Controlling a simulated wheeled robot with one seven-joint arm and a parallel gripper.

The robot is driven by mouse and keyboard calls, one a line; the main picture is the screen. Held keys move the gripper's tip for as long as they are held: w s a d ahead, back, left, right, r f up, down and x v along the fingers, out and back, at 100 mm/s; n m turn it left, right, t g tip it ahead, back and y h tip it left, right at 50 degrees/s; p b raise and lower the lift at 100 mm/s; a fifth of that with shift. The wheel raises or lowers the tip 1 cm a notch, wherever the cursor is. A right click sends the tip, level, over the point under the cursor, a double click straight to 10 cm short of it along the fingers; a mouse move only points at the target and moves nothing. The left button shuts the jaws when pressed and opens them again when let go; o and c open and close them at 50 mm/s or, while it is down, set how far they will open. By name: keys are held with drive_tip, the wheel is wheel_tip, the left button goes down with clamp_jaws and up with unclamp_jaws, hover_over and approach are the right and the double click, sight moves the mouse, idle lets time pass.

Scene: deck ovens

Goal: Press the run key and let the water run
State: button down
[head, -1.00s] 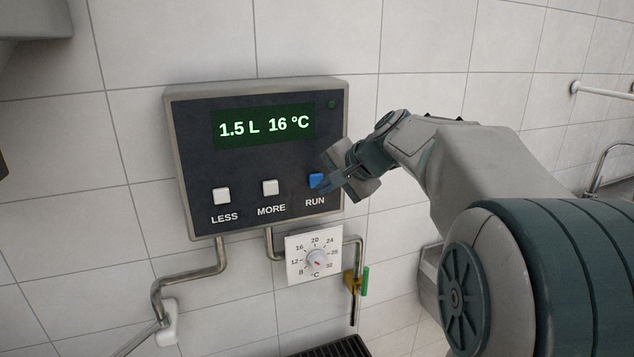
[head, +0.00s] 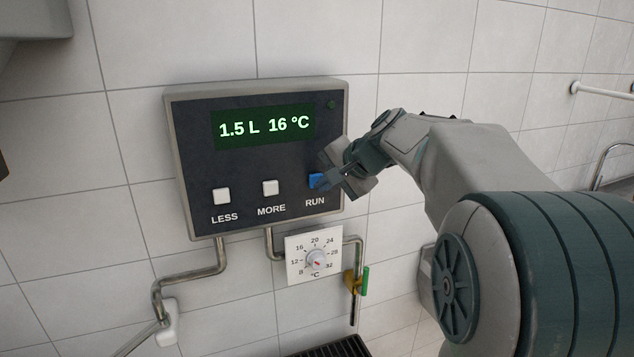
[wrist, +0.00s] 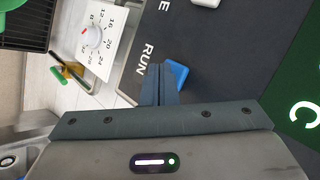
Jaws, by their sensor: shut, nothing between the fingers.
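The water meter panel (head: 195,150) is on the tiled wall, its green display (head: 263,127) reading 1.5 L and 16 °C. The blue run key (head: 315,180) is at the panel's lower right, partly behind my gripper (head: 322,186). In the wrist view the run key (wrist: 177,74) shows just beside the closed fingertips (wrist: 160,70). My gripper is shut and empty, its tips close to the key; I cannot tell whether they touch it. The small lamp (head: 332,104) at the panel's upper right looks dark green.
White LESS (head: 222,195) and MORE (head: 270,188) keys sit left of the run key. A temperature dial (head: 316,260), pipes (head: 190,281) and a valve with a green handle (head: 364,281) are below the panel. A dark grate (head: 332,348) is at the bottom.

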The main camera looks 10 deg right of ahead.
drive_tip(key=shift+w, duration=0.4)
drive_tip(key=shift+s, duration=0.15)
idle(0.4)
drive_tip(key=shift+s+b, duration=0.4)
drive_tip(key=shift+s, duration=0.3)
drive_tip(key=shift+s+d, duration=0.1)
drive_tip(key=s, duration=0.1)
drive_tip(key=s+b, duration=0.1)
drive_tip(key=s, duration=0.1)
drive_tip(key=s+b, duration=0.1)
drive_tip(key=shift+s+d, duration=0.35)
drive_tip(key=shift+s, duration=0.05)
